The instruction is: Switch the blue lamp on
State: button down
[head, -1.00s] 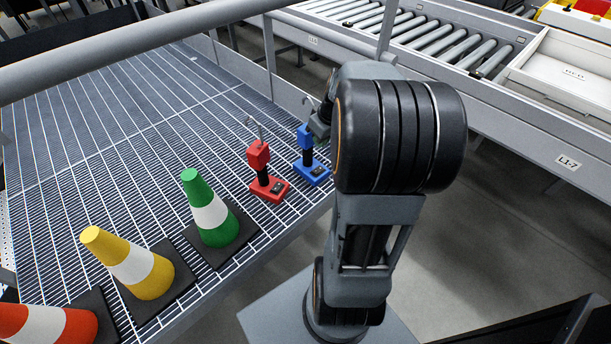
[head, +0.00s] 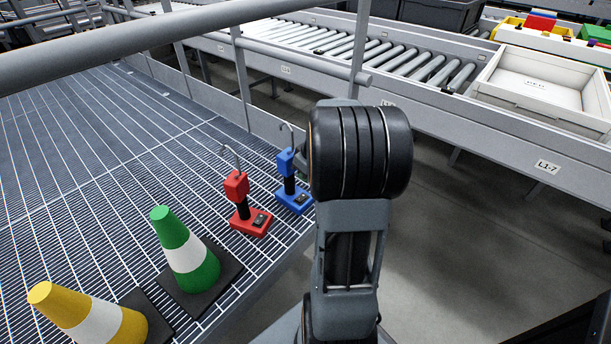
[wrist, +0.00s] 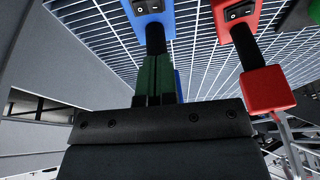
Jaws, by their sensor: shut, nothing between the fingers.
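The blue lamp (head: 293,200) stands upright on the grating near its right edge, with a blue base, dark stem, blue head and thin hook. The wrist view shows its base (wrist: 156,20) at the top, with a black rocker switch (wrist: 148,5) on it. My gripper (wrist: 158,62) is shut and empty. Its fingers overlap the blue lamp's stem in the wrist view and hide part of the lamp; I cannot tell whether they touch. In the head view my arm hides most of the gripper. I cannot tell whether the lamp is lit.
A similar red lamp (head: 250,222) stands close left of the blue one; its head (wrist: 268,90) is right of my gripper in the wrist view. Green (head: 188,255) and yellow (head: 85,318) cones stand nearer. A railing (head: 180,25) crosses above the grating. A roller conveyor (head: 400,65) runs behind.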

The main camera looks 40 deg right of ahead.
aim_at(297, 200)
jog(key=b+x, duration=0.1)
jog(key=x, duration=0.2)
jog(key=b+x, duration=0.1)
jog(key=x, duration=0.2)
jog(key=b+x, duration=0.1)
jog(key=x, duration=0.2)
jog(key=shift+s+f, duration=0.1)
jog(key=shift+s, duration=0.3)
jog(key=shift+f+b, duration=0.3)
jog(key=shift+f, duration=0.45)
jog(key=shift+a, duration=0.1)
